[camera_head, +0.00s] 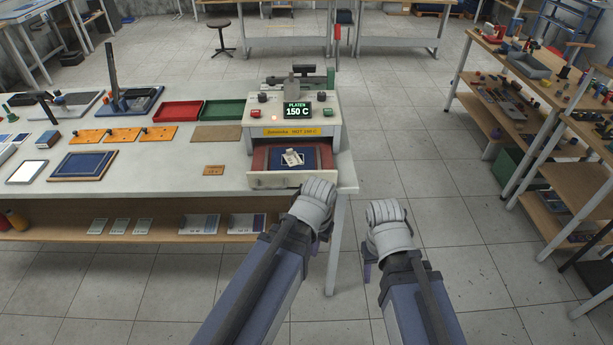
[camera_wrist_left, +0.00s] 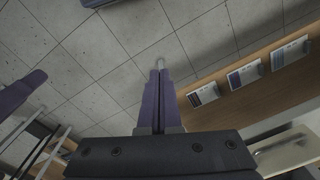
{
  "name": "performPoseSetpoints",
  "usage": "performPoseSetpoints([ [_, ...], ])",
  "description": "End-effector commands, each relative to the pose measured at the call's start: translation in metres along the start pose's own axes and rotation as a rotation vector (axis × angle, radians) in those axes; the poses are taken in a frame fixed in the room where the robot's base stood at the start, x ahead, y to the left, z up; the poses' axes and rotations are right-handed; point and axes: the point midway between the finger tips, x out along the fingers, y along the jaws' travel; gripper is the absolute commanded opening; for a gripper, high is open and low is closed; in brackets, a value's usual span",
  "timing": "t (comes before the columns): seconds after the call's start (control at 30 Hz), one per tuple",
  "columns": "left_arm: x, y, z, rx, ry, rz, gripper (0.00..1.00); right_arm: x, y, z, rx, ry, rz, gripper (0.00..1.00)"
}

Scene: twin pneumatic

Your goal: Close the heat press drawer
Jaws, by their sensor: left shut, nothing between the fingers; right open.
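The heat press (camera_head: 275,115) stands at the right end of the long bench, its display reading 150 C. Its drawer (camera_head: 262,180) is pulled out at the front, with a blue pad and a small pale item (camera_head: 292,157) inside. My left gripper (camera_head: 324,240) is just in front of the drawer's right front corner, at and below bench height; I cannot tell whether it touches. In the left wrist view its fingers (camera_wrist_left: 160,82) are together with nothing between them. My right gripper (camera_head: 367,270) hangs farther right over the floor, open; its fingers are mostly hidden by the hand.
The bench top (camera_head: 215,178) left of the press holds a red tray (camera_head: 178,111), a green tray (camera_head: 222,110), orange plates and a blue board. A lower shelf (camera_head: 170,228) holds labelled cards. Open floor lies right of the bench, before a wooden shelf unit (camera_head: 520,120).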

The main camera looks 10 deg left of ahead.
Motion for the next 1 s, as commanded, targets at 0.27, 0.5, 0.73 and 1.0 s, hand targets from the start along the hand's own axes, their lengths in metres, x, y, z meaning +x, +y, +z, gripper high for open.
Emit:
performPoseSetpoints([
  [0.27,-0.047,-0.044,-0.015,-0.153,0.04,0.013,0.0,-0.049,0.005,0.003,0.0,0.0,0.0,0.5],
  [0.5,-0.06,-0.065,-0.036,-0.483,0.088,-0.057,0.0,-0.06,0.006,0.004,-0.001,0.0,0.0,0.5],
  [0.73,-0.064,-0.064,-0.06,-0.845,0.18,-0.148,0.0,-0.06,0.006,0.004,0.0,0.0,0.0,0.5],
  [1.0,-0.081,-0.056,-0.098,-1.385,0.42,-0.198,0.0,-0.06,0.006,0.004,0.0,0.0,0.0,0.5],
])
